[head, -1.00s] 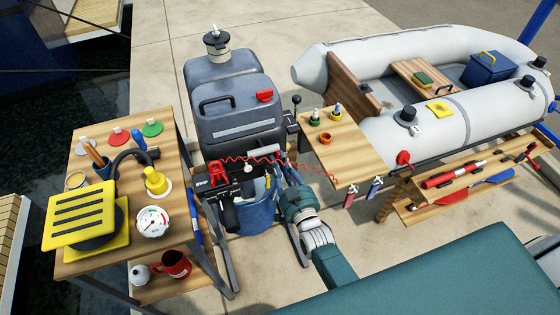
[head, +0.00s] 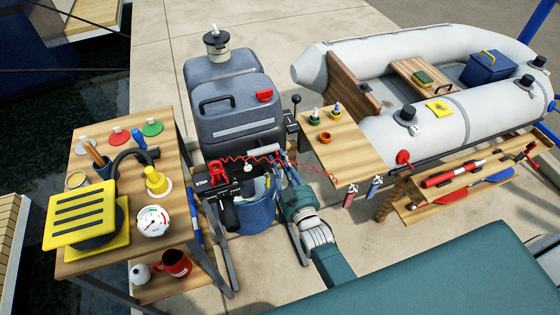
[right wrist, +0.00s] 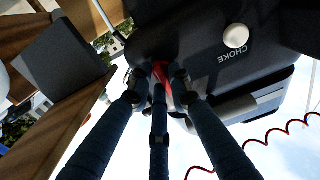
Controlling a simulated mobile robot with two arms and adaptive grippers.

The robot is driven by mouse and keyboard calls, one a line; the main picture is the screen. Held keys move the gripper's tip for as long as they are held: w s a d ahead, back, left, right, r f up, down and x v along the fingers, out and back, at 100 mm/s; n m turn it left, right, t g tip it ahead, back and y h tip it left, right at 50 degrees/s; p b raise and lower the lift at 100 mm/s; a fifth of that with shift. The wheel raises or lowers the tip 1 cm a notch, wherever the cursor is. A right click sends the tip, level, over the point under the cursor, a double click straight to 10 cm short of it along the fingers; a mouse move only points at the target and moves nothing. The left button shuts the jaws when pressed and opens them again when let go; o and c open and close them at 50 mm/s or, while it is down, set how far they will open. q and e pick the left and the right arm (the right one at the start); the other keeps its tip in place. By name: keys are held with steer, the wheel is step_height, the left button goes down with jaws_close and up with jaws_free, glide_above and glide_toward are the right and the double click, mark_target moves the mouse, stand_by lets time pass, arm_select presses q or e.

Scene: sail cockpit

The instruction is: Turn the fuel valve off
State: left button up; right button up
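The grey outboard motor (head: 238,110) stands in the middle of the head view, with its dark control panel at the front. My right gripper (head: 279,161) reaches up to the right side of that panel. In the right wrist view its fingers (right wrist: 162,84) close in around a small red part (right wrist: 163,72), which looks like the fuel valve's lever, below the white choke knob (right wrist: 236,36). The fingers hide most of the red part, so its angle cannot be read. My left gripper is out of view.
A blue bucket (head: 257,215) stands under the motor. A coiled red cord (head: 300,166) runs past the gripper to a small wooden table (head: 352,155) at the right. A cluttered bench (head: 165,125) stands at the left. A grey inflatable boat (head: 385,62) lies behind.

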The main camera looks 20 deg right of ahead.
steer(key=shift+o, duration=0.6)
steer(key=shift+s, duration=0.1)
steer(key=s, duration=1.2)
steer(key=shift+d, duration=0.2)
steer(key=shift+w, duration=0.1)
steer(key=s+a+f+n+g, duration=0.1)
steer(key=s+f+g, duration=0.5)
steer(key=f, duration=0.9)
steer(key=s+f+g, duration=0.3)
steer(key=s+f, duration=0.6)
steer(key=f, duration=0.6)
steer(key=s+d+f+g, duration=0.2)
steer(key=s+f, duration=0.2)
steer(key=s, duration=0.4)
steer(key=s+d+f+g, duration=0.2)
steer(key=s+f+g, duration=0.1)
steer(key=s, duration=0.5)
steer(key=s+d+f+g, duration=0.2)
steer(key=s+f+g, duration=0.1)
steer(key=s+f, duration=0.3)
steer(key=shift+s+n+h, duration=0.3)
steer(key=shift+s+n, duration=0.1)
steer(key=shift+s, duration=0.65)
